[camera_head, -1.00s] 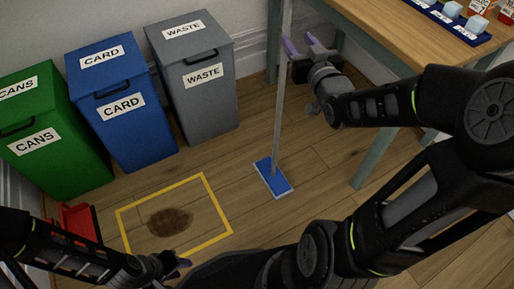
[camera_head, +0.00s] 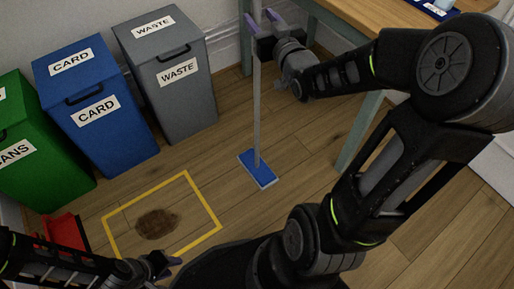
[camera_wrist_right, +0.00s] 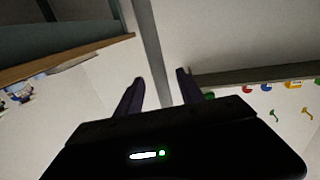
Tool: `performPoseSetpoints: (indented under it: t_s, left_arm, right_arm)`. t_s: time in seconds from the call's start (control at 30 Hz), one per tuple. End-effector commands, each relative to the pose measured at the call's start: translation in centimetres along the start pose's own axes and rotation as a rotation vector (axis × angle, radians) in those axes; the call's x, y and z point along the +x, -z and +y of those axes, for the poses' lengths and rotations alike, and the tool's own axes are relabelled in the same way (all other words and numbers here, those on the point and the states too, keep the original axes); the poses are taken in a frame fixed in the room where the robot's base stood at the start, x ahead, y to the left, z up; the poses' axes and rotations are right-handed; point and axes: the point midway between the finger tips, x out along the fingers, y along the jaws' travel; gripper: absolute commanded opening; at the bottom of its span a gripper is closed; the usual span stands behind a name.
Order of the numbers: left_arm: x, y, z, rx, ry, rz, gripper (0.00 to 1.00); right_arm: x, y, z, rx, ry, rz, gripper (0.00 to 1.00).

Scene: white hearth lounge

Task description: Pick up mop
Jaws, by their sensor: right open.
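The mop stands upright on the floor, with a grey pole (camera_head: 257,115) and a flat blue head (camera_head: 257,168). My right gripper (camera_head: 261,20) is at the upper part of the pole, its purple fingers open on either side of it. In the right wrist view the pole (camera_wrist_right: 150,50) rises between the two open fingers (camera_wrist_right: 160,85), with a gap visible beside it; contact cannot be made out. My left gripper (camera_head: 172,263) is low at the bottom left, apart from the mop; its fingers are too small to read.
A brown stain (camera_head: 157,224) lies inside a yellow floor square (camera_head: 213,207). Green (camera_head: 45,165), blue (camera_head: 125,140) and grey (camera_head: 195,105) bins stand along the wall. A red object (camera_head: 63,232) is at the lower left. A wooden table (camera_head: 370,18) stands at the upper right.

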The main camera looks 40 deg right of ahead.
Motion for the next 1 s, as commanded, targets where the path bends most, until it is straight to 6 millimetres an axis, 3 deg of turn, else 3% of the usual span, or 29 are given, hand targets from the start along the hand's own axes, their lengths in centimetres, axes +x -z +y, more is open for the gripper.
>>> performPoseSetpoints:
  t_s: [0.17, 0.5, 1.0]
  left_arm:
    - [0.1, 0.0, -0.1, 0.000, 0.000, 0.001, 0.36]
    - [0.6, 0.2, -0.4, -0.003, 0.002, 0.005, 0.36]
    - [0.6, 0.2, -0.4, -0.003, 0.002, 0.005, 0.36]
  right_arm:
    - [0.5, -0.1, 0.0, 0.000, 0.001, -0.001, 0.45]
    - [4.9, -0.2, -0.1, 0.000, 0.000, 0.001, 0.45]
    - [5.2, -0.2, -0.1, 0.000, 0.000, 0.000, 0.45]
